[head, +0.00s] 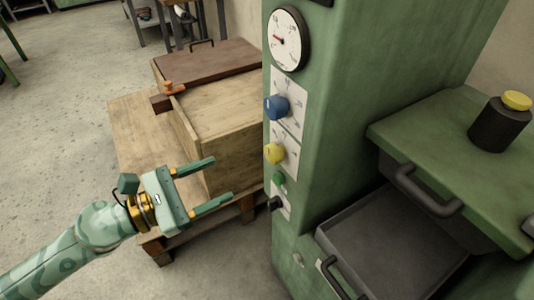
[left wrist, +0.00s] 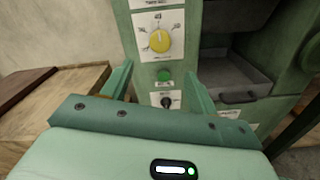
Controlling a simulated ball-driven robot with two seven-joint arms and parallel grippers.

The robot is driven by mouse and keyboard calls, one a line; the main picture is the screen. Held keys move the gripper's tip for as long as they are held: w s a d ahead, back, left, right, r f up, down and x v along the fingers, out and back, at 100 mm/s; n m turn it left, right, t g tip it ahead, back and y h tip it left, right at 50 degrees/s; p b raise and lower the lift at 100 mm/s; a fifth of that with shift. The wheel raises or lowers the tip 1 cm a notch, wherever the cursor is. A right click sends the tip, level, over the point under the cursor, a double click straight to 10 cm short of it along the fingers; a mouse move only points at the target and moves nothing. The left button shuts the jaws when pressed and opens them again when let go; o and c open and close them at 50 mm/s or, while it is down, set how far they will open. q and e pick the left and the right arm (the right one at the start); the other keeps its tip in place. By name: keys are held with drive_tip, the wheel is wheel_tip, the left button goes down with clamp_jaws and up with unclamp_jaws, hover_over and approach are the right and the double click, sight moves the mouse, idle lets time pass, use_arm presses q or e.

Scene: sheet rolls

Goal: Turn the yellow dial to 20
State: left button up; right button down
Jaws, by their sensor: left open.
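The yellow dial (head: 274,153) sits on a white scale plate on the narrow face of the green machine, below a blue dial (head: 276,107). In the left wrist view the yellow dial (left wrist: 159,41) shows from the front, with its pointer mark near the top; the scale numbers are too small to read surely. My left gripper (head: 223,178) is open and empty, its fingers aimed at the machine, apart from the dial and lower left of it. In the left wrist view the open fingers (left wrist: 158,85) stand below the dial on either side. My right gripper is not in view.
A green button (head: 279,179) and a black knob (head: 275,203) sit below the yellow dial. A round gauge (head: 286,39) is above. An open grey drawer (head: 390,235) is at right.

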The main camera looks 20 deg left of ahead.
sight(268, 157)
use_arm(q)
drive_tip(key=p+x, duration=0.1)
drive_tip(key=x, duration=0.1)
drive_tip(key=r+p+x, duration=0.1)
drive_tip(key=p+x, duration=0.1)
drive_tip(key=x, duration=0.1)
drive_tip(key=p+x, duration=0.1)
drive_tip(key=x, duration=0.1)
drive_tip(key=shift+w+d+r, duration=0.1)
drive_tip(key=shift+w+r, duration=0.05)
drive_tip(key=shift+w, duration=0.05)
drive_tip(key=x, duration=0.2)
drive_tip(key=f+p+x, duration=0.1)
drive_tip(key=x, duration=0.1)
drive_tip(key=shift+d, duration=0.1)
drive_tip(key=shift+w+d+f, duration=0.1)
drive_tip(key=shift+w+d, duration=0.2)
drive_tip(key=shift+w, duration=0.1)
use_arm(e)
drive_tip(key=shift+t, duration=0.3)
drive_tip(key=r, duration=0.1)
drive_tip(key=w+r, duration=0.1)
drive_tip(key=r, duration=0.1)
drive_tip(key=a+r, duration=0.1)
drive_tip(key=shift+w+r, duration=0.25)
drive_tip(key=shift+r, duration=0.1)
use_arm(q)
drive_tip(key=shift+c, duration=0.3)
drive_tip(key=c, duration=0.9)
